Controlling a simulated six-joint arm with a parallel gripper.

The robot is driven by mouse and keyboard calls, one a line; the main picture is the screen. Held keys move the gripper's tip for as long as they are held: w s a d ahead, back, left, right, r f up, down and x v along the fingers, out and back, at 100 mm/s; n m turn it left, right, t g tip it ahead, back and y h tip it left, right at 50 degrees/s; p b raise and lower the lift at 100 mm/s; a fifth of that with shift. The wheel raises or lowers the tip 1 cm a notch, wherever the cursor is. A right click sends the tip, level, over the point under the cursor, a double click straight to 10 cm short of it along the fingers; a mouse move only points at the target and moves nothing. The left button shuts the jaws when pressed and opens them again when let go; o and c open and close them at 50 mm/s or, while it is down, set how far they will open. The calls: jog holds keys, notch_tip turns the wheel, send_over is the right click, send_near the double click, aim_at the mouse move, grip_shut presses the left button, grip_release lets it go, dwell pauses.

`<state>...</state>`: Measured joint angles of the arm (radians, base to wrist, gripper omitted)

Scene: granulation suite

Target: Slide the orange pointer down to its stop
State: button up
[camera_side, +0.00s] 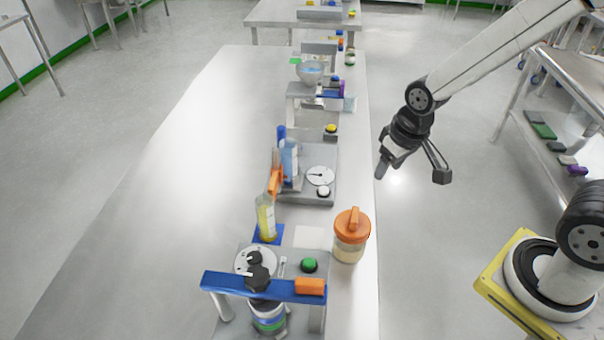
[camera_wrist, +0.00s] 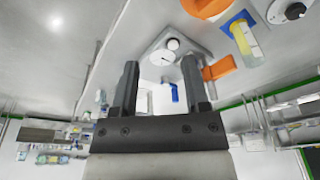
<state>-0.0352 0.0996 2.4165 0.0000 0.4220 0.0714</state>
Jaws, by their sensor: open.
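An orange piece (camera_side: 275,181), which looks like the pointer, sits upright beside the blue bottle at the left of the grey middle station, above the yellow bottle. In the wrist view an orange piece (camera_wrist: 219,68) shows just right of the right finger, partly hidden by it. Its stop cannot be made out. My gripper (camera_side: 412,172) is open and empty, in the air to the right of the bench edge, well apart from the pointer. In the wrist view both fingers (camera_wrist: 160,66) are spread with the white dial of the station between and beyond them.
A blue bottle (camera_side: 290,162) and white dial (camera_side: 320,176) stand on the middle station. Nearer are a yellow bottle (camera_side: 266,218), an orange-lidded jar (camera_side: 350,240) and a blue crossbar (camera_side: 235,284) with an orange block (camera_side: 310,286). The left bench top is clear.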

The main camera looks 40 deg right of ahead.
jog(key=w+a+f+m+g, duration=0.1)
jog(key=w+a+m, duration=0.4)
jog(key=w, duration=0.7)
jog(key=m+g, duration=0.1)
jog(key=m, duration=0.3)
send_over(272, 184)
notch_tip(272, 184, down, 4)
jog(key=shift+f, duration=0.15)
jog(key=shift+f, duration=0.1)
jog(key=shift+f, duration=3.8)
grip_shut()
